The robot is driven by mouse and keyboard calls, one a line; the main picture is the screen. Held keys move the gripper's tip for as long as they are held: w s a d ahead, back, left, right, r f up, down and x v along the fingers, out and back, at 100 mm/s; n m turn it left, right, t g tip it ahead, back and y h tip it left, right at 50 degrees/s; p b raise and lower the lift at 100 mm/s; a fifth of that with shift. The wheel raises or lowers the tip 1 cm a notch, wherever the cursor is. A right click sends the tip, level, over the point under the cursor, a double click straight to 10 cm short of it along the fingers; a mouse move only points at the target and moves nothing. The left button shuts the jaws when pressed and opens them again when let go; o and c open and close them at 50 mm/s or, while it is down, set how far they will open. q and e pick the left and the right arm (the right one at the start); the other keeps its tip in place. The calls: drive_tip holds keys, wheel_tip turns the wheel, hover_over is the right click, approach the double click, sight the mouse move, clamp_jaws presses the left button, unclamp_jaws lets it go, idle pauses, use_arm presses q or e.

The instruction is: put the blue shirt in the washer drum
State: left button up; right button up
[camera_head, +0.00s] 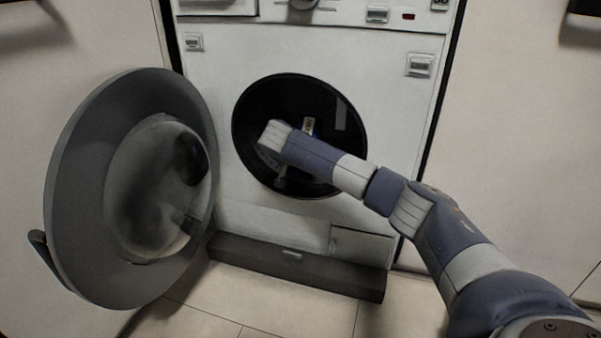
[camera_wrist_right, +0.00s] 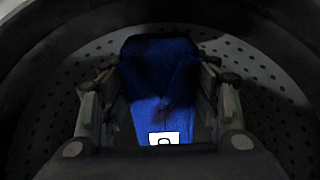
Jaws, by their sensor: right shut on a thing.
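The washer drum (camera_head: 265,100) is open and dark inside, with my right arm reaching into it. In the right wrist view its perforated grey wall (camera_wrist_right: 270,88) surrounds the gripper. My right gripper (camera_wrist_right: 160,85) is inside the drum, shut on the blue shirt (camera_wrist_right: 158,58), which lies between its two fingers and carries a white label. In the head view, my wrist mostly hides the gripper and shirt; a small pale and blue patch shows beside the wrist, and I cannot tell whether it is the shirt. My left gripper is not in view.
The round washer door (camera_head: 75,190) stands swung open to the left of the opening. The white washer front (camera_head: 400,120) surrounds the drum, with a dark plinth (camera_head: 300,268) below. Tiled floor is clear in front.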

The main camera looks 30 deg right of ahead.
drive_tip(key=w+d, duration=0.2)
drive_tip(key=w, duration=0.1)
drive_tip(key=shift+w+d+f, duration=0.1)
drive_tip(key=shift+w+d, duration=0.1)
drive_tip(key=shift+w+d+f, duration=0.15)
drive_tip(key=shift+f, duration=0.75)
drive_tip(key=o, duration=1.2)
drive_tip(key=shift+o, duration=0.2)
drive_tip(key=v, duration=1.2)
